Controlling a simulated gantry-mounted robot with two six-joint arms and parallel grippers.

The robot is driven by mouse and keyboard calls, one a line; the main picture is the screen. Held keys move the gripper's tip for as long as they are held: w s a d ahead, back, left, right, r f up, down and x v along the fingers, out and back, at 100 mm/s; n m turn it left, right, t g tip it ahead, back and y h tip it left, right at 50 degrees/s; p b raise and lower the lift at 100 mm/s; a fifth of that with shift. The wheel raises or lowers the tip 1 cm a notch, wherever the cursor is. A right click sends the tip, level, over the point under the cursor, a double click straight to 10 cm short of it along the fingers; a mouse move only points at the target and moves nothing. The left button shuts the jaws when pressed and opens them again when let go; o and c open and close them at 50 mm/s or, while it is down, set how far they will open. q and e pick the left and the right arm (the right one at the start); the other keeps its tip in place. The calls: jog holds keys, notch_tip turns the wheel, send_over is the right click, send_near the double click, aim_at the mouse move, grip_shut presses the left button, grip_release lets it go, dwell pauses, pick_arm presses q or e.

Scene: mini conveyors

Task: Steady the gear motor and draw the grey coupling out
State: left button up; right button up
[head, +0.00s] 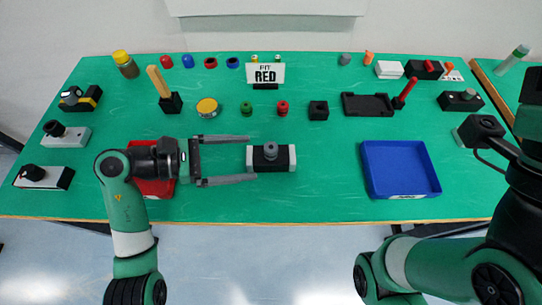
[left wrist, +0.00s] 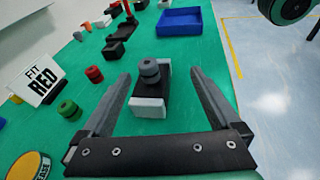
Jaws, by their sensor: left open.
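The gear motor (head: 284,163) is a black block with white end pieces on the green table, left of the blue tray. The grey coupling (head: 270,151) sits upright on top of it. In the left wrist view the gear motor (left wrist: 150,107) and the stacked grey coupling (left wrist: 149,71) show between and just beyond my fingers. My left gripper (head: 253,158) is open, its two fingers pointing right, one on the far side and one on the near side of the motor's left end. It holds nothing. My right arm shows at the right, but its fingers are not visible.
A blue tray (head: 400,194) stands to the right, and a red tray (head: 155,188) lies partly under my left arm. A "FIT RED" sign (head: 265,74) stands behind the motor. Green (head: 247,108) and red (head: 282,108) couplings stand behind. Table between motor and blue tray is clear.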

aim_at(267, 160)
pick_arm(q)
jog(key=shift+n+t, duration=0.3)
jog(key=shift+n, duration=0.4)
jog(key=a+f, duration=0.2)
jog(key=a+f+b, duration=0.1)
jog(key=f, duration=0.1)
jog(key=shift+w+f, duration=0.1)
jog(key=shift+w, duration=0.15)
jog(key=shift+a, duration=0.35)
jog(key=b+x, duration=0.1)
jog(key=x, duration=0.3)
jog(key=b+x, duration=0.2)
jog(key=x, duration=0.3)
jog(key=shift+w+f, duration=0.15)
jog(key=shift+f, duration=0.1)
jog(key=shift+w+d+b, duration=0.15)
jog(key=shift+d+b, duration=0.15)
jog(key=shift+d, duration=0.15)
grip_shut()
jog(key=shift+f, duration=0.4)
dwell(0.8)
